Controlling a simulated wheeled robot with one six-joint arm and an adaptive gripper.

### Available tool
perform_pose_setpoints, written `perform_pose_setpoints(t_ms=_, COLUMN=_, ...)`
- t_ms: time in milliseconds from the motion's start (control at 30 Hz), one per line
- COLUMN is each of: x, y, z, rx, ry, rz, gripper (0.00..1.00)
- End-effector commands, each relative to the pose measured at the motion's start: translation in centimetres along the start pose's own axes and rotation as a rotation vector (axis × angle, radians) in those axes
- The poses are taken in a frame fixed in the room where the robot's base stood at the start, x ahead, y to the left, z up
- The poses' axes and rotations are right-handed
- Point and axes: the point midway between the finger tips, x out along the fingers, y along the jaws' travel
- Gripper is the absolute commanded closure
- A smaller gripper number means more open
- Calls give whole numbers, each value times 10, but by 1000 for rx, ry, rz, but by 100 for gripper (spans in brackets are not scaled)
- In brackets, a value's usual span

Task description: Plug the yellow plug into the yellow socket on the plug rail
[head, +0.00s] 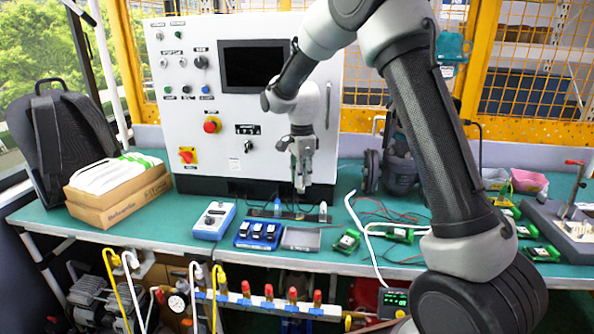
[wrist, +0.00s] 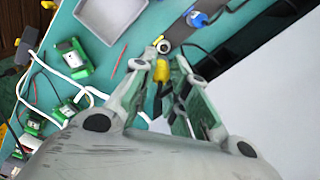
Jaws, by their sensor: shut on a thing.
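My gripper (head: 301,182) points down above the back of the green bench, in front of the white control cabinet. In the wrist view, my gripper (wrist: 170,75) is shut on the yellow plug (wrist: 161,72), which shows between the fingertips. A dark lead shows just below the plug. The dark plug rail (wrist: 182,32) lies beyond the fingertips, and it also shows in the head view (head: 298,215) below my gripper. A blue plug (wrist: 197,19) stands on it. A pale fitting (wrist: 163,46) with some yellow is near the fingertips; I cannot tell if it is the yellow socket.
A grey tray (head: 301,248), a blue tray with black parts (head: 243,243) and a blue device (head: 214,221) stand in front of the rail. Green circuit boards (head: 347,241) and loose red, black and white cables lie to the right. The cabinet (head: 270,115) rises close behind.

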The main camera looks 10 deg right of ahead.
Motion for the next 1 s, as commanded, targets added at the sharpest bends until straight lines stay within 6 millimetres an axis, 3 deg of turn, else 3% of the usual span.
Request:
perform_pose_setpoints(t_ms=367, x=10, y=0, z=0, rx=0, ry=0, rz=3, gripper=100)
perform_pose_setpoints(t_ms=1000, x=72, y=0, z=0, rx=0, ry=0, rz=1, gripper=100)
